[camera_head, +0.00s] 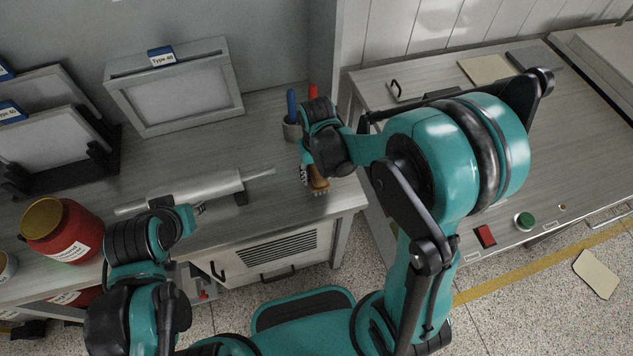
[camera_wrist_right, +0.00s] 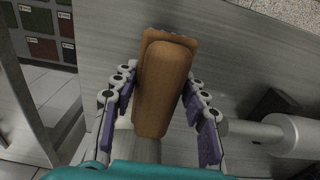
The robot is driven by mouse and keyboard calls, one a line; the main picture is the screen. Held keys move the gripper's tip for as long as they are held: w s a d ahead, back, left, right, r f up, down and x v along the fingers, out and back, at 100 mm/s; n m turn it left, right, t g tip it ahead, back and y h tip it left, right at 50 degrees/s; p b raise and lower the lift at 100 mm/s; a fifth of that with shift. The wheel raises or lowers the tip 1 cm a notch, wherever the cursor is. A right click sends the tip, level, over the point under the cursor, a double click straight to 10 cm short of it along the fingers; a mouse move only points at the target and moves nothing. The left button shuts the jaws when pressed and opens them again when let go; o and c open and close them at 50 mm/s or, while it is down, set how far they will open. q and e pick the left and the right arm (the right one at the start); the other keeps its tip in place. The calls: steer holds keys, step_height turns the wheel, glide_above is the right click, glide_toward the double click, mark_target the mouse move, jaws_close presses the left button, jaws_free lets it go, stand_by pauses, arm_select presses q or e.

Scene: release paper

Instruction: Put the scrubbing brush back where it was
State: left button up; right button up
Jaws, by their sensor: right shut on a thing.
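The scrubbing brush (camera_wrist_right: 162,88) has a brown wooden body and lies between the fingers of my right gripper (camera_wrist_right: 162,105) in the right wrist view. The fingers close on it from both sides. In the head view the brush (camera_head: 318,183) shows in part below my right gripper (camera_head: 311,174), over the right end of the grey work table (camera_head: 265,135). I cannot tell whether it touches the table. My left gripper (camera_head: 199,209) is small in the head view, near the table's front edge; its fingers are too unclear to read.
A holder (camera_head: 291,130) with blue and red handles stands behind my right gripper. A roller (camera_head: 195,188) lies mid-table. A red jar (camera_head: 62,230) with a gold lid is at the left. A "Type" framed panel (camera_head: 180,88) stands at the back. Buttons (camera_head: 524,221) sit on the right bench.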

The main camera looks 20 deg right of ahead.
steer(key=shift+f+b, duration=0.7)
steer(key=shift+f, duration=1.25)
steer(key=shift+f, duration=0.2)
steer(key=o, duration=1.1)
steer(key=shift+r, duration=0.1)
